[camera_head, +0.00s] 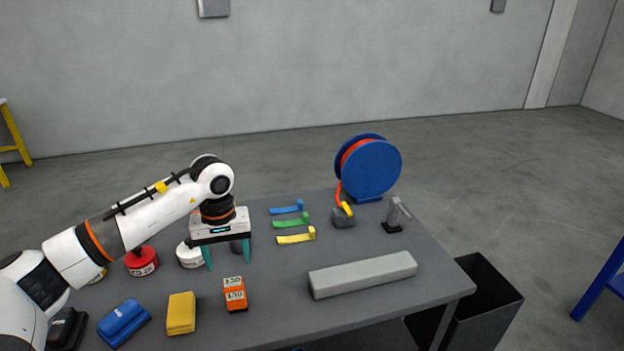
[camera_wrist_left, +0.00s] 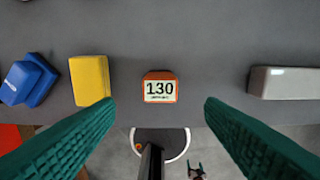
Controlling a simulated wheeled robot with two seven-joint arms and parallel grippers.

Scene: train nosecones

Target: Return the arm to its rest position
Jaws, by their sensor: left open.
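My left arm (camera_head: 150,215) reaches in from the left over the grey table in the head view. My left gripper (camera_head: 228,262) is open and empty, its two teal fingers pointing down above the table. In the left wrist view the two fingers (camera_wrist_left: 160,125) are spread wide with nothing between them. An orange block labelled 130 (camera_head: 235,294) stands on the table just in front of the gripper; it also shows in the left wrist view (camera_wrist_left: 160,87), beyond the fingertips and apart from them.
A yellow block (camera_head: 181,313) and a blue block (camera_head: 123,322) lie at the front left. Red (camera_head: 141,262) and white (camera_head: 190,256) round containers stand near the arm. A long grey bar (camera_head: 363,274), coloured levers (camera_head: 291,222) and a blue reel (camera_head: 369,168) lie right. A black bin (camera_head: 492,305) stands beside the table.

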